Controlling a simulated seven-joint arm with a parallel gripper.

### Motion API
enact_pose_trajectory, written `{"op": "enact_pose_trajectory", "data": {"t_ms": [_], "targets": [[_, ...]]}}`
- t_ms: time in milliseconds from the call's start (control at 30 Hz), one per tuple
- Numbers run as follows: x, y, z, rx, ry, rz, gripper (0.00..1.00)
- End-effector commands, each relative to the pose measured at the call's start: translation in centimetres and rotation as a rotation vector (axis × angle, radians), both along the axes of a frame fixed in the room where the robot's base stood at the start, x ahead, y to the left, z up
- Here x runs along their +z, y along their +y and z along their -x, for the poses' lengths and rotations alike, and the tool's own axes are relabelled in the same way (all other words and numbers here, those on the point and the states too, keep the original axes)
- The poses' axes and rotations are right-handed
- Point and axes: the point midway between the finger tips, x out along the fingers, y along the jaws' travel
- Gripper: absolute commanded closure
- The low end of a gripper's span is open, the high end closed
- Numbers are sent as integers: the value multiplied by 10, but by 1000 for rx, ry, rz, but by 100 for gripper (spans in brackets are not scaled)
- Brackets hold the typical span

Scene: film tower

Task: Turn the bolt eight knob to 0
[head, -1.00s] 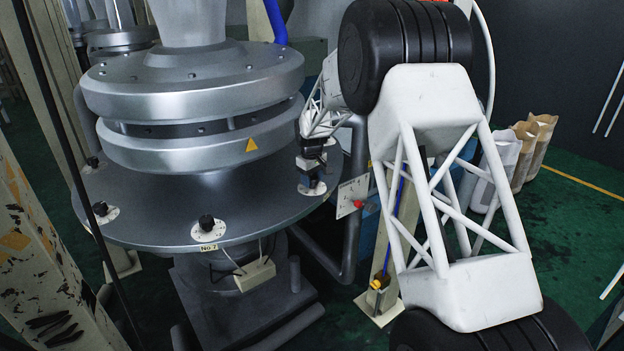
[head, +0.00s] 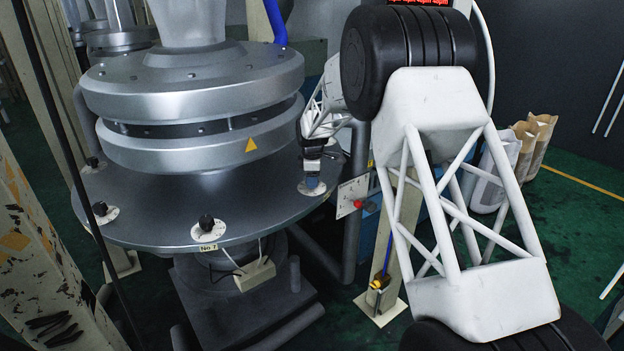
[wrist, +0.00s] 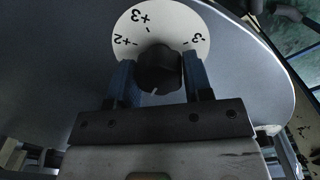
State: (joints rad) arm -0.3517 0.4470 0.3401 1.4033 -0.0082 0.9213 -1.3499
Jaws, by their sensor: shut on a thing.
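The knob (wrist: 158,70) is black and round with a pale pointer mark on its near side. It sits on a white dial plate (wrist: 172,22) with printed numbers, of which +3, +2 and -3 can be read; the 0 is not in sight. In the wrist view my gripper (wrist: 158,84) has its blue fingers on either side of the knob, shut on it. In the head view my gripper (head: 312,180) is at the right edge of the round grey table (head: 270,215), over the dial plate (head: 312,189), and hides the knob there.
Other black knobs on dial plates stand along the table rim, one at the front (head: 207,223) by a "No 7" label and one at the left (head: 100,208). A panel with a red button (head: 358,204) hangs just right of my gripper. Paper sacks (head: 520,150) stand behind.

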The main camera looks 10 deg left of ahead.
Motion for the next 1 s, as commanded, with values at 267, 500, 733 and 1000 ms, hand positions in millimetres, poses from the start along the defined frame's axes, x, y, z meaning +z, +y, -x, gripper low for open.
{"op": "enact_pose_trajectory", "data": {"t_ms": [267, 500, 733, 1000], "targets": [[0, 0, 0, 55, 0, 0, 77], [0, 0, 0, 57, 0, 0, 77], [0, 0, 0, 56, 0, 0, 34], [0, 0, 0, 56, 0, 0, 28]]}}
